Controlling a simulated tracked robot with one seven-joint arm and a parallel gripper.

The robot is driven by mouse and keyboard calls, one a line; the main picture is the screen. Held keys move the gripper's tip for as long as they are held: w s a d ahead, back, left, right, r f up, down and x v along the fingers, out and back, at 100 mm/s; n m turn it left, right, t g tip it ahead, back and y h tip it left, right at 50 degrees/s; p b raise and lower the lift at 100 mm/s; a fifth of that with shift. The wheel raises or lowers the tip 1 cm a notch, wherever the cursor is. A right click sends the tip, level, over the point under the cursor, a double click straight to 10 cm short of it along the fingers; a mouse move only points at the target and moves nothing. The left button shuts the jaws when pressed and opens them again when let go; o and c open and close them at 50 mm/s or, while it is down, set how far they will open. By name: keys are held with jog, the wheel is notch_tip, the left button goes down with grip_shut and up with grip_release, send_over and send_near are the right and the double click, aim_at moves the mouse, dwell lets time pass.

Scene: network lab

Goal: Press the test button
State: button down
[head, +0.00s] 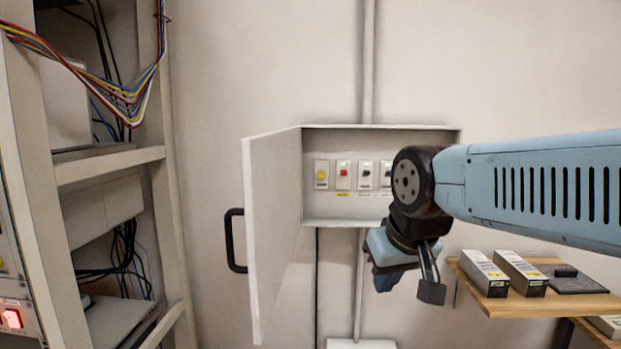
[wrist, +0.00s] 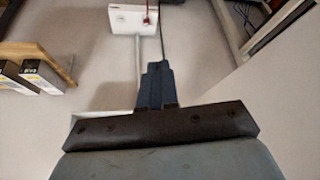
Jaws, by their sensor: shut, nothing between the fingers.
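An open wall cabinet (head: 380,222) holds a row of small switch units in the head view. Another unit is partly hidden behind my arm. The labels are too small to read, so I cannot tell which is the test button. My gripper (head: 383,283) points downward, below and in front of the cabinet's right part. Its fingers (wrist: 158,82) are together and empty in the wrist view.
The cabinet door (head: 275,235) stands open to the left, with a black handle (head: 235,240). A rack with cables (head: 85,185) fills the left side. A wooden shelf (head: 545,303) with boxes is at right. A white wall box (wrist: 133,20) lies beyond my fingers.

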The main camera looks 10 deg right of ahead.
aim_at(322, 176)
jog(key=w+r+n+t, duration=0.1)
jog(key=w+r, duration=0.1)
jog(key=w, duration=0.8)
jog(key=w+a+r+n+t, duration=0.1)
jog(key=w+r, duration=0.2)
jog(key=w, duration=0.7)
jog(key=w+r+n+t, duration=0.1)
jog(key=w+r+n, duration=0.1)
jog(key=w, duration=0.9)
jog(key=shift+a+r+t, duration=0.4)
jog(key=shift+r, duration=0.25)
jog(key=shift+w, duration=0.15)
jog(key=shift+w+d, duration=0.45)
jog(key=shift+w, duration=0.95)
jog(key=shift+w+d, duration=0.45)
jog(key=shift+w, duration=0.9)
jog(key=shift+w+d, duration=0.45)
jog(key=shift+w, duration=0.95)
jog(key=shift+w, duration=0.1)
jog(key=shift+w+d, duration=0.15)
jog(key=shift+w, duration=0.15)
jog(key=shift+w+d, duration=0.1)
jog(key=shift+w, duration=0.25)
jog(key=shift+s, duration=0.15)
jog(key=shift+s+a, duration=0.25)
jog(key=shift+s, duration=0.35)
